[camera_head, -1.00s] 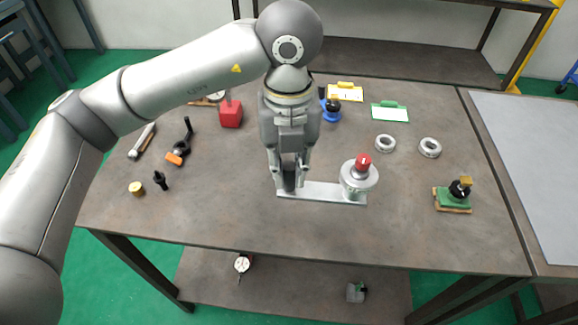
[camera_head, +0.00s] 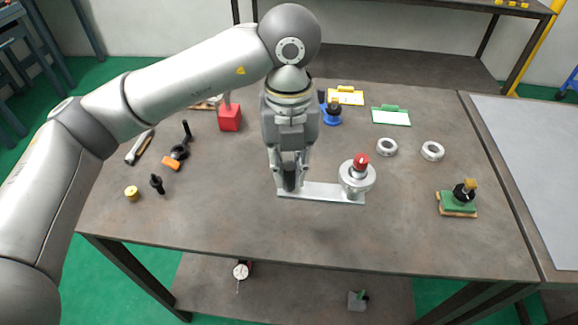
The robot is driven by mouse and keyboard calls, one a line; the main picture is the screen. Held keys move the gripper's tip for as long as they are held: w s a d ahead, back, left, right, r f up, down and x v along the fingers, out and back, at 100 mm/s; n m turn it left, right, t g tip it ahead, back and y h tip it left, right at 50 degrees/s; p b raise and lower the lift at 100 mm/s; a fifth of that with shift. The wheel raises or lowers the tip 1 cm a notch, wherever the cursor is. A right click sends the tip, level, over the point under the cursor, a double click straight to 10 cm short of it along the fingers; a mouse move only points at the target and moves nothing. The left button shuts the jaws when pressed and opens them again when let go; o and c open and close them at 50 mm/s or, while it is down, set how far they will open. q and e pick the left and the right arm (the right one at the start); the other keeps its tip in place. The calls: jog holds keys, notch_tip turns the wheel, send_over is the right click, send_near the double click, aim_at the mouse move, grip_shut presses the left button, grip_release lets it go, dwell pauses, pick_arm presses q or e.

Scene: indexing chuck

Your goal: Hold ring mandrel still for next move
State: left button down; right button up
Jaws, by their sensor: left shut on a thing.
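My left gripper (camera_head: 289,186) points straight down at the left end of a pale metal base plate (camera_head: 322,192). It is shut on a piece that its fingers mostly hide. I cannot tell for sure whether this piece is the ring mandrel. At the plate's right end stands a round silver chuck (camera_head: 357,181) with a red-topped knob (camera_head: 361,161). The gripper is apart from the chuck, to its left. My right gripper is not in view.
Two silver rings (camera_head: 386,147) lie right of the chuck. A green block with a black knob (camera_head: 457,204) sits farther right. A red block (camera_head: 230,117), tools (camera_head: 178,153) and a brass cylinder (camera_head: 132,193) lie at left. The front of the table (camera_head: 300,235) is clear.

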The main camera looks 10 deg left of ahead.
pick_arm(q)
jog(key=shift+w+a+f+b, duration=0.15)
jog(key=shift+w+f+b, duration=1.2)
jog(key=shift+w+f, duration=0.25)
jog(key=shift+w+a+f+b, duration=0.15)
jog(key=shift+w+f+b, duration=1.2)
jog(key=shift+w, duration=0.3)
jog(key=shift+w+a+f, duration=0.1)
jog(key=shift+w+f, duration=0.3)
jog(key=shift+f, duration=0.05)
jog(key=shift+w+a+f+b, duration=0.1)
jog(key=shift+w+f+b, duration=0.7)
jog(key=shift+w+f, duration=0.15)
jog(key=shift+f, duration=0.1)
dwell(1.0)
